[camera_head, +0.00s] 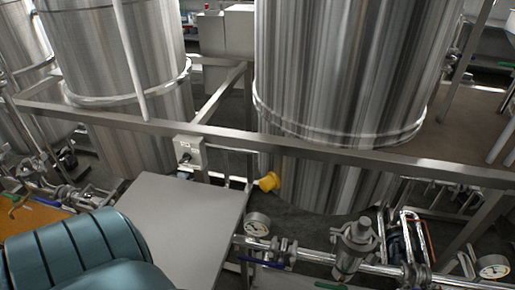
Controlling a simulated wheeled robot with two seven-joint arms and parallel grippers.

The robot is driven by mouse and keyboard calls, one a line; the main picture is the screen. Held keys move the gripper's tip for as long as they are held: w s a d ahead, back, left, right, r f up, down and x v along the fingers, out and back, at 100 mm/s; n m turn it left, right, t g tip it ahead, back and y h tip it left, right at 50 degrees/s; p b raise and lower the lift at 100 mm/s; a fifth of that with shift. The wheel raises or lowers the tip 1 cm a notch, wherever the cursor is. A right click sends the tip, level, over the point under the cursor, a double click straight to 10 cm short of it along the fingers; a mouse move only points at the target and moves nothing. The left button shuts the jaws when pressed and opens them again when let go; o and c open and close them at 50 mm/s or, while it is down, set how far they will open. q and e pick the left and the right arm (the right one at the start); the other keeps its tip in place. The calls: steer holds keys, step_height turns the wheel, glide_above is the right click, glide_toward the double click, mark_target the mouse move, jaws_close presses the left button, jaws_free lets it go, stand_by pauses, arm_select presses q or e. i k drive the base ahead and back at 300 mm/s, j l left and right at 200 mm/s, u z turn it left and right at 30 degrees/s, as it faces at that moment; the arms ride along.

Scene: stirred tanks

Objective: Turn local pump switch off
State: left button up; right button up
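A small light-grey box (190,153) with a small dark round feature on its face is fixed at the metal rail, left of centre. It looks like the local pump switch, but its switch position is too small to read. Neither of my grippers shows in the head view.
A flat grey panel (185,222) lies below the box. A teal ribbed body (75,250) fills the lower left. A steel rail (330,155) crosses before large steel tanks (345,70). A yellow fitting (268,182), pipework and a gauge (257,225) are at right.

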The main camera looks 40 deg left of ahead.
mark_target(186, 157)
steer(key=u, duration=1.9)
